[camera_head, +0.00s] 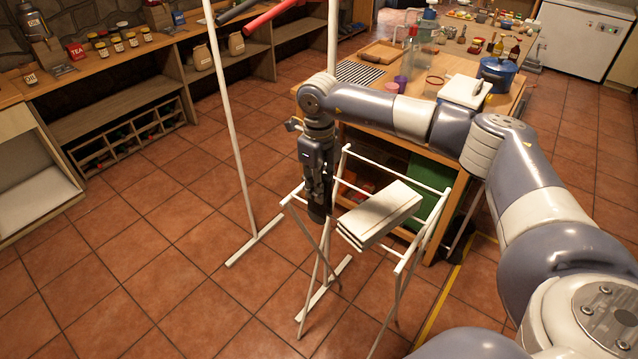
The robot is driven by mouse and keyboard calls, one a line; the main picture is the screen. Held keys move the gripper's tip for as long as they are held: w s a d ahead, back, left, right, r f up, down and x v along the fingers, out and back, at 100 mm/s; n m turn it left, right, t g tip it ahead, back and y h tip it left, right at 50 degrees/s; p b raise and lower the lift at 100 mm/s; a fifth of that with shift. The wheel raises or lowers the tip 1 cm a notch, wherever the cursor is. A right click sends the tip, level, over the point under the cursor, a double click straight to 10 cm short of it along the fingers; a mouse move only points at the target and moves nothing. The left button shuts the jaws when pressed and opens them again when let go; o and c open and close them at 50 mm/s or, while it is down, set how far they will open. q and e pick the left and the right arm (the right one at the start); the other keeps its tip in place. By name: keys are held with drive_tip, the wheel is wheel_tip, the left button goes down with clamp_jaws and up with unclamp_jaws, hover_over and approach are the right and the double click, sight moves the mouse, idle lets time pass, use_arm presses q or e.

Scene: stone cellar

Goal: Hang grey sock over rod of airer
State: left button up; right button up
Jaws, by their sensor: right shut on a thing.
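The airer (414,255) is a small white folding frame with crossed legs and thin rods, standing on the tiled floor in the middle of the head view. My right gripper (318,203) points down at the airer's left end, close to its upper rods. It is shut on a small dark grey thing at its fingertips, which seems to be the grey sock (318,214). Most of the sock is hidden by the gripper, and I cannot tell whether it touches a rod. My left gripper is not in view.
A wooden worktable (437,78) with a blue pot (496,75) is behind. Open tiled floor lies to the left.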

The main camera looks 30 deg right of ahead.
sight(319, 217)
drive_tip(key=shift+f+b, duration=3.65)
drive_tip(key=shift+f, duration=1.85)
drive_tip(key=o, duration=1)
wheel_tip(319, 217, up, 12)
